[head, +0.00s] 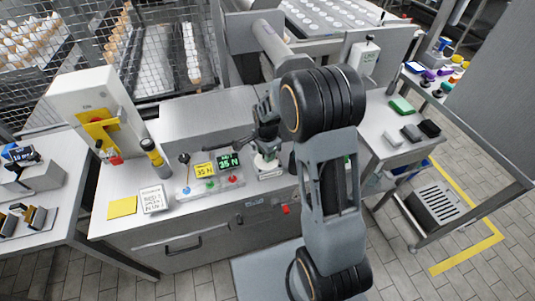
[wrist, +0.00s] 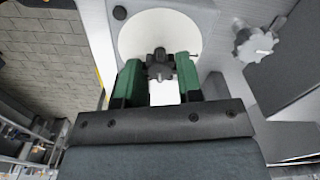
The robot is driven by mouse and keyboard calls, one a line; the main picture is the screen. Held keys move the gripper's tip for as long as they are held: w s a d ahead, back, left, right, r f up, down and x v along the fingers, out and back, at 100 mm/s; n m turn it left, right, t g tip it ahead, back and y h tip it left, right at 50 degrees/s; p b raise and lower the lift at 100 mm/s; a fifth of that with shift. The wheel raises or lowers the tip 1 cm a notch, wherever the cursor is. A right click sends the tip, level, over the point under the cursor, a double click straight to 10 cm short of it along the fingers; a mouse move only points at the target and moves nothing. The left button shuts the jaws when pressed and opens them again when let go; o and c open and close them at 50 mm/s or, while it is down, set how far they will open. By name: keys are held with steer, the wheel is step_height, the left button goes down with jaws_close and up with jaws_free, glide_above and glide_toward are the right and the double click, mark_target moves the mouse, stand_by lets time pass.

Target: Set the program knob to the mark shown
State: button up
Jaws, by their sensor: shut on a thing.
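The program knob (wrist: 160,66) is a dark lobed knob in front of a round white dial (wrist: 135,35) in the wrist view. My gripper (wrist: 160,74) has its two green-padded fingers on either side of the knob and is shut on it. In the head view my gripper (head: 267,147) reaches down to the console, over the pale dial (head: 266,163), and hides most of the knob. I cannot read the dial's marks or the knob's pointer. A yellow card (head: 204,170) and a green-lit display (head: 228,161) both seem to read 35 N.
A second, grey lobed knob (wrist: 256,46) is close to the right of my gripper in the wrist view. Left on the console are a dark-topped lever (head: 184,160), a printed card (head: 153,199) and a yellow note (head: 122,207).

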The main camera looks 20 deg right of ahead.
steer(key=shift+m, duration=0.8)
steer(key=o, duration=0.9)
steer(key=shift+r, duration=0.1)
step_height(320, 180, up, 14)
steer(key=shift+f+b, duration=0.15)
steer(key=shift+b, duration=0.2)
